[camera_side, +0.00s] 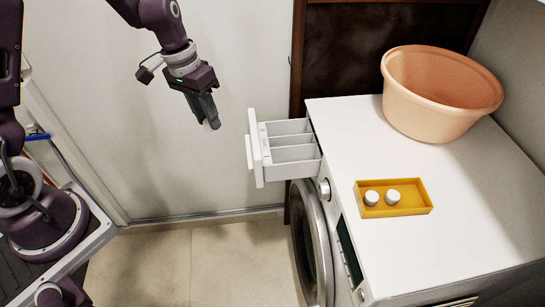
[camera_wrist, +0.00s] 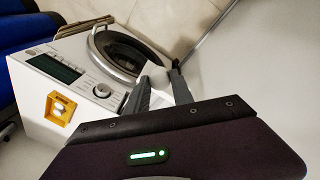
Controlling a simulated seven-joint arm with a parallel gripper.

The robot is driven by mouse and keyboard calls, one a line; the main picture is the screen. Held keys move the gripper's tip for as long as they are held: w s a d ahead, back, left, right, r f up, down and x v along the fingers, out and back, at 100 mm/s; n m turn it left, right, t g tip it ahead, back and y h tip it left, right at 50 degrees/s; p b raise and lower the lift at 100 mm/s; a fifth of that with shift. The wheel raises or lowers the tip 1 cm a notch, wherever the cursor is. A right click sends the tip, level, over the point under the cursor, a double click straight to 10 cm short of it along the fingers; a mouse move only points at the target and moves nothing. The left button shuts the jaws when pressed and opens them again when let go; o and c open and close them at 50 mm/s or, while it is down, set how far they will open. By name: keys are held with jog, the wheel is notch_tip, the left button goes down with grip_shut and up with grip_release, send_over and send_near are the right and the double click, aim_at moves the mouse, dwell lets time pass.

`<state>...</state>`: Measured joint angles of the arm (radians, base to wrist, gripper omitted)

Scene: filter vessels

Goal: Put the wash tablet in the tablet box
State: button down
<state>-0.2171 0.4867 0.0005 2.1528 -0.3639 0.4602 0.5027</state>
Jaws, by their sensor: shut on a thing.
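My gripper (camera_side: 209,120) hangs in the air left of the washing machine and its drawer, fingers pointing down. It is shut on a small white wash tablet (camera_side: 206,123), mostly hidden by the fingers. In the wrist view, a pale shape lies between the fingers (camera_wrist: 160,78); I cannot tell there where the tablet ends and the drawer begins. The yellow tablet box (camera_side: 418,209) sits on the machine's top, well right of my gripper, with two white round tablets in its left part. The box also shows at the left of the wrist view (camera_wrist: 52,112).
The white drawer (camera_side: 257,150) is pulled out from the washing machine (camera_side: 460,215), between my gripper and the tablet box. An orange tub (camera_side: 430,115) stands at the back of the top. The box's right part and the machine top around it are clear.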

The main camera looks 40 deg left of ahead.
jog(key=w+d+f+n, duration=0.1)
jog(key=w, duration=0.2)
jog(key=w+d+f+n, duration=0.1)
jog(key=w+d+f, duration=0.1)
jog(key=w, duration=0.2)
jog(key=w+d+f+n, duration=0.1)
jog(key=w+f, duration=0.1)
jog(key=w, duration=0.1)
jog(key=shift+w+d+f, duration=0.15)
jog(key=shift+d, duration=0.15)
jog(key=w+d+f+n, duration=0.2)
jog(key=w+d+f, duration=0.5)
jog(key=d, duration=0.2)
jog(key=shift+n+t+y, duration=0.3)
jog(key=shift+y, duration=0.1)
notch_tip(320, 180, down, 9)
jog(key=shift+f, duration=0.2)
jog(key=shift+f, duration=0.1)
jog(key=c, duration=1.1)
grip_release()
